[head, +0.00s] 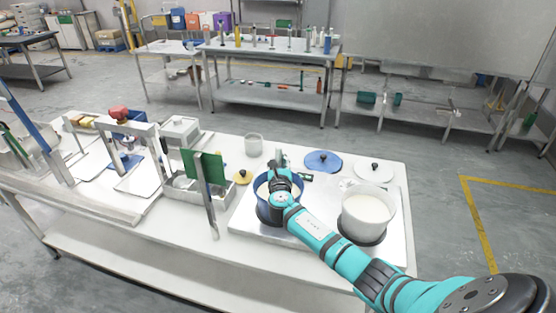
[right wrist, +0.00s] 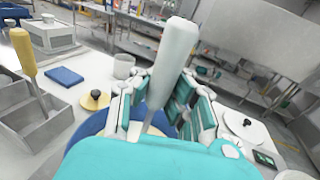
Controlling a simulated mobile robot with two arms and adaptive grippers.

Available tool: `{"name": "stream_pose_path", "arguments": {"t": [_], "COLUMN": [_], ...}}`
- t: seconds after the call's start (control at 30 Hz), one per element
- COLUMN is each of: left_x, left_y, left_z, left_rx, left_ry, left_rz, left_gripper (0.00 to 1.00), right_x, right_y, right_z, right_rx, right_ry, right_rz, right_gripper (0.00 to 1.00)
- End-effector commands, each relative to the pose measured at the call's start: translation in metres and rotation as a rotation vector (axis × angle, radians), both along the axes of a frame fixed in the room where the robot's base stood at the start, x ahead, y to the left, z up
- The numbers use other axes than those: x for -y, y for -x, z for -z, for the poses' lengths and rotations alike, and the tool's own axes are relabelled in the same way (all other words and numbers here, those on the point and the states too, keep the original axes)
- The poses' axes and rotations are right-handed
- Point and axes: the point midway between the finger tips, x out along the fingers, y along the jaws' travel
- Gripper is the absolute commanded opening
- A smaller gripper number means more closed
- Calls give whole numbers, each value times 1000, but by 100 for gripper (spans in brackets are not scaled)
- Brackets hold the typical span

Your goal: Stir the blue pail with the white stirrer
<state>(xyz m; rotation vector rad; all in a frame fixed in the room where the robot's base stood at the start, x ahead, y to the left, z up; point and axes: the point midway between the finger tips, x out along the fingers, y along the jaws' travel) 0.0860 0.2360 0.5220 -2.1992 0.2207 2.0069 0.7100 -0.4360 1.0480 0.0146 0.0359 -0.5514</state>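The blue pail (head: 264,208) stands on the metal stove plate in the head view, partly hidden by my right arm. Pale contents show inside it. Its blue rim also shows in the right wrist view (right wrist: 88,128), behind and below the fingers. My right gripper (head: 279,172) is over the pail. In the right wrist view, its fingers (right wrist: 157,103) close around the white stirrer (right wrist: 174,58), whose thick handle points up and leans slightly right. The stirrer's lower end is hidden behind my wrist. My left gripper is not in view.
A white pail (head: 367,216) with white contents stands to the right of the blue pail. A blue lid (head: 323,161) and a white lid (head: 374,172) lie behind. A clear jar (head: 253,145) stands behind.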

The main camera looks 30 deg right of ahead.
Motion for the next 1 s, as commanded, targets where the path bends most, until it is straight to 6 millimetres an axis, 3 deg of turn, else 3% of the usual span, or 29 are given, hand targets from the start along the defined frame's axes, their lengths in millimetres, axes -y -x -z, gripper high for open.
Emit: {"name": "stream_pose_path", "arguments": {"t": [1.0], "left_x": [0], "left_y": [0], "left_z": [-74], "left_rx": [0], "left_ry": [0], "left_rz": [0], "left_gripper": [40], "right_x": [0], "right_y": [0], "right_z": [-76], "right_rx": [1], "right_ry": [0], "right_rz": [0], "right_gripper": [0]}}
